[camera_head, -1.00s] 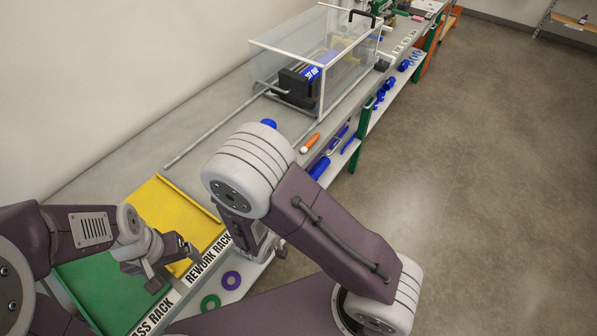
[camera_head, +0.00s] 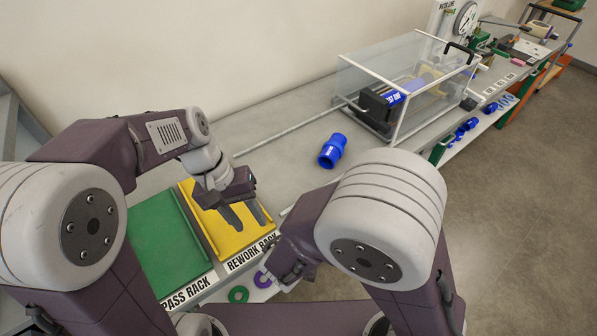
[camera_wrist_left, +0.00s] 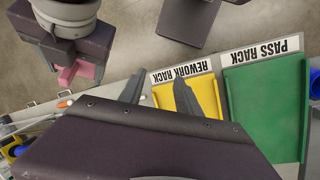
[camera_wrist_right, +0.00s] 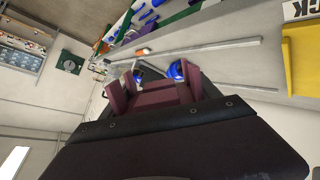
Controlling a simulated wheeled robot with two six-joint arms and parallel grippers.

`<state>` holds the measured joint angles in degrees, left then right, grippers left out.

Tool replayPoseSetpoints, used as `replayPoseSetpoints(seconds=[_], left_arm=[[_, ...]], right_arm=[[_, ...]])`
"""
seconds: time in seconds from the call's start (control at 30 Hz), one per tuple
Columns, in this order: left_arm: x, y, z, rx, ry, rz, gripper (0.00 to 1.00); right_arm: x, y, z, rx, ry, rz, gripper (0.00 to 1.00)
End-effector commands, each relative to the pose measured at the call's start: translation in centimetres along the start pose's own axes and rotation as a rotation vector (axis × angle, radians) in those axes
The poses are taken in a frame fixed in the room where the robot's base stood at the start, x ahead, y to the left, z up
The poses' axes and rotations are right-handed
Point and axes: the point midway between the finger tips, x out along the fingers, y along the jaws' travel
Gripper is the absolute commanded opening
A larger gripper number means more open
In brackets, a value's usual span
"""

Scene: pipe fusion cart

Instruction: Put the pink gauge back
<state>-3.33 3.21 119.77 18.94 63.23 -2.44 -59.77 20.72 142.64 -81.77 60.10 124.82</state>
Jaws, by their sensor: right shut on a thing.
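My right gripper (camera_wrist_right: 155,88) is shut on the pink gauge (camera_wrist_right: 158,97), which looks dark pink and U-shaped in the right wrist view. In the left wrist view the gauge (camera_wrist_left: 82,71) shows at the upper left, under the right wrist, over the edge of the bench. In the head view my right forearm mostly hides this gripper, and I cannot make out the gauge there. My left gripper (camera_head: 246,214) is open and empty above the yellow rework rack (camera_head: 211,235); its two fingers stand apart in the left wrist view (camera_wrist_left: 158,92).
The green pass rack (camera_head: 160,238) lies left of the yellow one. A blue fitting (camera_head: 332,151) stands on the bench before the clear-walled box (camera_head: 398,68). Purple and green rings (camera_head: 239,294) lie on the lower shelf. An orange-and-white marker (camera_wrist_right: 142,52) lies on the bench.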

Motion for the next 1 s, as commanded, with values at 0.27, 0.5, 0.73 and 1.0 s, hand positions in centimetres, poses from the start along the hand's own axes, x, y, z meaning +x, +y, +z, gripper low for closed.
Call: replayPoseSetpoints(seconds=[0.27,0.5,0.73,1.0], left_arm=[[-8.3,10.8,-2.7,0.179,0.017,0.222,0.40],[-8.5,12.7,-3.1,0.229,0.029,0.230,0.40],[-5.6,13.3,-3.0,0.228,0.024,0.228,0.40],[0.3,14.7,-3.1,0.227,0.026,0.227,0.40]], right_arm=[[0.0,0.0,0.0,0.000,0.000,0.000,0.16],[0.0,0.0,0.0,0.000,0.000,0.000,0.16],[0.0,0.0,0.0,0.000,0.000,0.000,0.16],[0.0,0.0,0.0,0.000,0.000,0.000,0.16]])
